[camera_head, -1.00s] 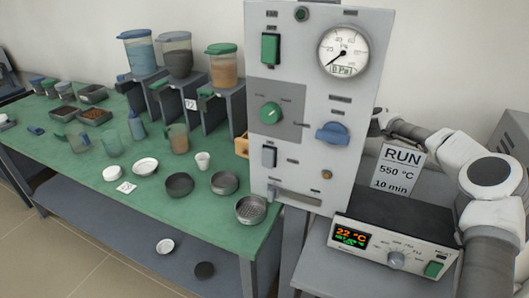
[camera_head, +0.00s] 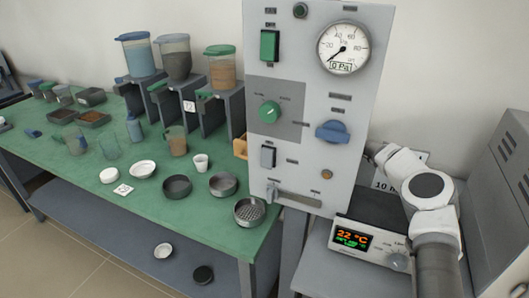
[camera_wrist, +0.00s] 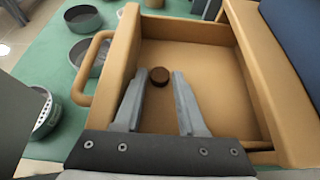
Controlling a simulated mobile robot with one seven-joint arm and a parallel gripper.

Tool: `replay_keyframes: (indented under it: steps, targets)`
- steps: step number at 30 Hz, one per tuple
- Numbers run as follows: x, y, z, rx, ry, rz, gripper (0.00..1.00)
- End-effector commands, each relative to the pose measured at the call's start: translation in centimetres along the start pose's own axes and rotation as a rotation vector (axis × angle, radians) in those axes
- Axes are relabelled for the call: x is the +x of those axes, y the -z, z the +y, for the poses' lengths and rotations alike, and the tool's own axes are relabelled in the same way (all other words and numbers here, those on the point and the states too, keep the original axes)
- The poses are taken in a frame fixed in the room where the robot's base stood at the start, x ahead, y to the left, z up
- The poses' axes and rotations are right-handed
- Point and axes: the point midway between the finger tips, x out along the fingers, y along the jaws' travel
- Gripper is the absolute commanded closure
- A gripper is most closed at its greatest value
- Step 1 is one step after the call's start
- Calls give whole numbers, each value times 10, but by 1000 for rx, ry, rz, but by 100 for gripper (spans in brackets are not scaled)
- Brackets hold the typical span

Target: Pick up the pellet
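In the wrist view, a small dark brown round pellet (camera_wrist: 159,76) lies on the floor of an open orange-tan drawer (camera_wrist: 190,29). My gripper (camera_wrist: 164,84) is open over the drawer. Its two grey fingers point at the pellet, which shows between and slightly beyond the fingertips. I cannot tell the height of the fingertips above the drawer floor. In the head view, only a bit of the drawer (camera_head: 240,147) shows behind the panel, and the gripper and pellet are hidden there.
A tall control panel (camera_head: 298,150) with a gauge stands before the arm. A controller box (camera_head: 352,240) reads 22 °C. The green table (camera_head: 75,170) holds dishes, jars and sieves. In the wrist view, the drawer's loop handle (camera_wrist: 84,75) is left of the fingers.

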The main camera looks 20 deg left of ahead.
Motion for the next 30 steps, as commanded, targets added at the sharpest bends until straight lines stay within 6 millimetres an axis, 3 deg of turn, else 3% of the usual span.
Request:
replay_keyframes:
  steps: [4, 10, 24, 30]
  targets:
    - [-1, 0, 0, 0, 0, 0, 64]
    - [-1, 0, 0, -1, 0, 0, 100]
    - [-1, -1, 0, -1, 0, 0, 100]
    - [-9, -16, 0, -3, 1, 1, 100]
